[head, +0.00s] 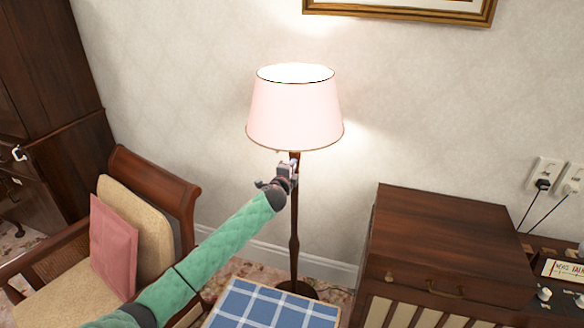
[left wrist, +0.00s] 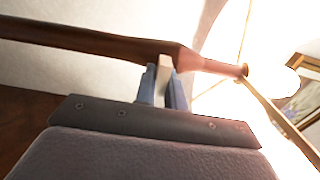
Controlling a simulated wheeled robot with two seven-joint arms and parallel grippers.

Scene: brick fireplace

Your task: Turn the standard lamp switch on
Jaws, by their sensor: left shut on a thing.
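The standard lamp (head: 294,112) has a pink shade on a dark wooden pole and stands against the wall. Its shade glows, and light falls on the wall around it. My left gripper (head: 289,168) is at the top of the pole, just below the shade. In the left wrist view, the pole (left wrist: 95,39) crosses the upper part. There the fingers of my left gripper (left wrist: 163,88) are shut on a small pale piece, the lamp switch (left wrist: 163,66), beside the pole. The switch is mostly hidden between the fingers. My right gripper is not in view.
A wooden armchair (head: 155,225) with a pink cushion (head: 113,247) is at the left. A blue checked surface (head: 272,308) is in front of the lamp. A wooden cabinet (head: 440,240) stands at the right, below wall sockets (head: 546,172).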

